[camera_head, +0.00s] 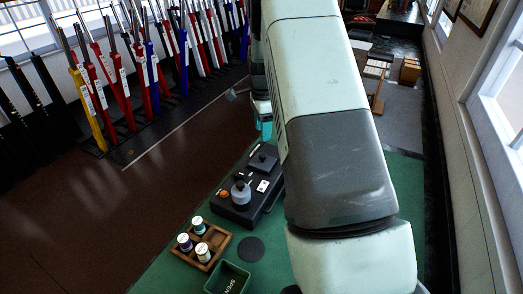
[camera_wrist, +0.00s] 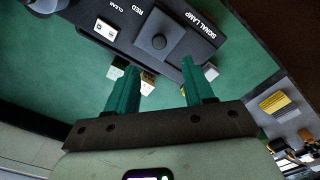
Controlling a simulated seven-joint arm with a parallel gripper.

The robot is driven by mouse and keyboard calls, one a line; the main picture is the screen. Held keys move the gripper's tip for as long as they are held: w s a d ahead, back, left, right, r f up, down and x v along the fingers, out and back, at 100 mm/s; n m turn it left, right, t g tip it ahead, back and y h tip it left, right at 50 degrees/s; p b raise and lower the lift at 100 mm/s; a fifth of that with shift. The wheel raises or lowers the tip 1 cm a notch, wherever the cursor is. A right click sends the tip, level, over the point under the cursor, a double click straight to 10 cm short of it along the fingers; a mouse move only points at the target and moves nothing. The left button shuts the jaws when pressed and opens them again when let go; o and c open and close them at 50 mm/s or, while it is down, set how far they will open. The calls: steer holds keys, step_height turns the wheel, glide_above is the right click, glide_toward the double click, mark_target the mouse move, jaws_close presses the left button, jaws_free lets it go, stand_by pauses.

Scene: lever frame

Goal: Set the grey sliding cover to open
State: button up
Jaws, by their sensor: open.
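The sliding cover (camera_wrist: 172,50) is a dark grey square plate with a round knob, set on the black signal lamp box (camera_wrist: 75,18). It also shows in the head view as a dark plate (camera_head: 263,161) at the far end of the box. I cannot tell from its look how far it has slid. My gripper (camera_wrist: 160,65) is open, with its two teal fingers apart and nothing visibly held between them. In the wrist view the fingertips point toward the cover's near edge. Contact with the cover is not visible. In the head view my arm hides part of the area right of the box.
A white switch (camera_wrist: 105,28) sits beside the cover. A grey knob (camera_head: 241,192) and an orange button (camera_head: 223,194) are on the same box. A wooden tray (camera_head: 216,235) with round-topped pieces and a green bin (camera_head: 228,278) stand nearer. Green tabletop (camera_head: 160,283) is bare at the front left.

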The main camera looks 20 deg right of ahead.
mark_target(262, 155)
step_height(262, 155, down, 10)
steer(key=shift+r, duration=0.2)
jaws_close()
stand_by(0.4)
